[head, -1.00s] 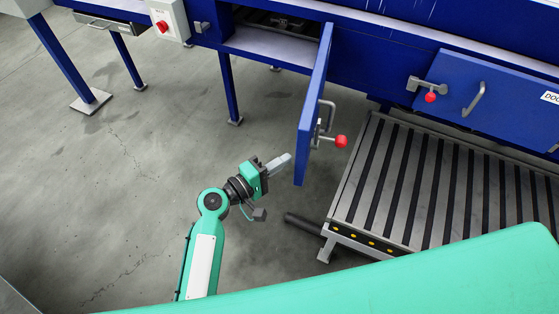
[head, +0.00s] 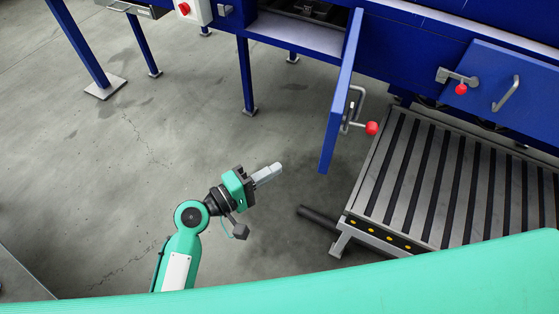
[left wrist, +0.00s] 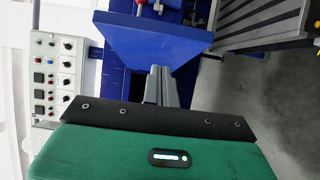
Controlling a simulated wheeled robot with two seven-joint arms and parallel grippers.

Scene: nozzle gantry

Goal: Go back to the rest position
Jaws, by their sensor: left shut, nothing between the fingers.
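My left gripper (head: 268,174) is in the lower middle of the head view, over bare floor. Its fingers are together with nothing between them, and they also show in the left wrist view (left wrist: 160,86). The blue door (head: 340,100) of the machine stands open to the right of the gripper, with a clear gap between them in the head view. The door has a grey handle and a red knob (head: 372,128). In the left wrist view the open door (left wrist: 155,42) lies beyond the fingertips. My right gripper is not in view.
The blue machine frame (head: 420,45) runs across the back, with an opening (head: 300,30) behind the door. A control panel (left wrist: 58,75) shows in the left wrist view. Floor at left is clear.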

